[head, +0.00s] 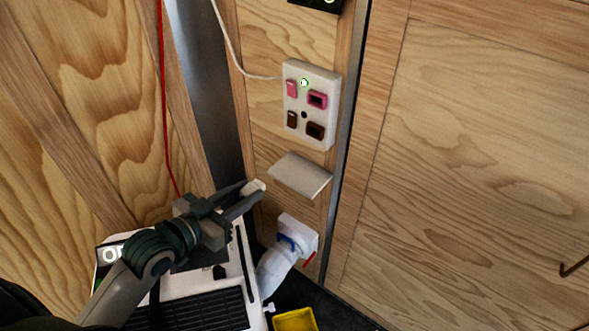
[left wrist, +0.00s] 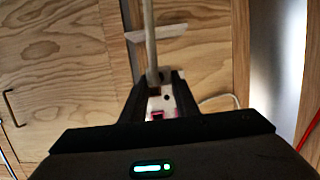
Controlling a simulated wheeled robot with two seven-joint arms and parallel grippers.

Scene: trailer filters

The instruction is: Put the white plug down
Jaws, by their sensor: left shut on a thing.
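In the head view the white plug (head: 253,186) is a small pale block between the fingertips of my left gripper (head: 250,190). The gripper is shut on it and holds it left of the small pale shelf (head: 300,175) on the wooden wall. The plug appears apart from the shelf. In the left wrist view my left gripper (left wrist: 153,85) points toward the wall panel. A pale narrow strip runs up from between its fingers across the shelf (left wrist: 172,33); I cannot tell if it belongs to the plug. My right gripper is in neither view.
A white socket panel (head: 311,105) with pink and brown sockets is above the shelf. A white pipe fitting (head: 298,232) sticks out below it. A red cable (head: 164,90) hangs at the left. A yellow object (head: 295,320) lies low. The wooden door (head: 480,150) is at the right.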

